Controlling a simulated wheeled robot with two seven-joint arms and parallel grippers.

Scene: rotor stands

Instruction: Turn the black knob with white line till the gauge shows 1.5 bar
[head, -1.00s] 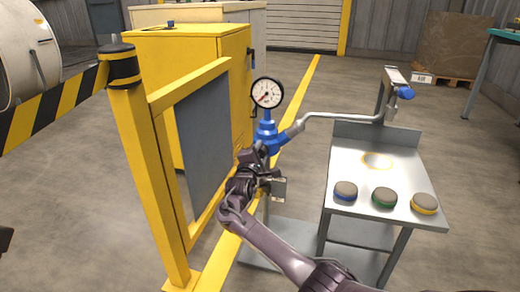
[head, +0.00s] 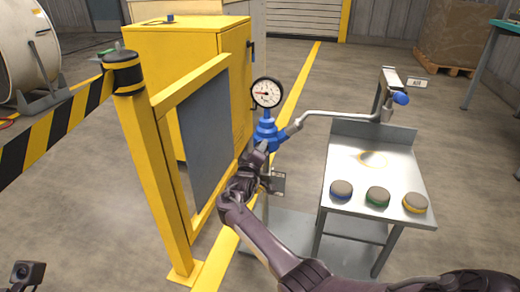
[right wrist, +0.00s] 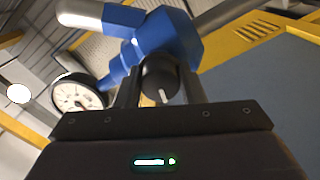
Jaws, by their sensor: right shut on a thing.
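The black knob (right wrist: 158,78) with its white line shows in the right wrist view, beneath the blue valve body (right wrist: 165,40). My right gripper (right wrist: 160,92) is shut on the knob, one finger on each side. In the head view my right gripper (head: 258,160) is just below the blue valve (head: 265,135) and hides the knob. The round white gauge (head: 267,93) stands on top of the valve, its needle pointing left. The gauge (right wrist: 78,97) also shows in the right wrist view, tilted. The numbers are too small to read. My left gripper's fingers are not seen.
A yellow frame with a grey panel (head: 207,150) stands close left of my right gripper. A grey pipe (head: 335,116) runs right from the valve over a metal stand (head: 395,170) bearing several round coloured-rim pads. A yellow cabinet (head: 190,60) is behind.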

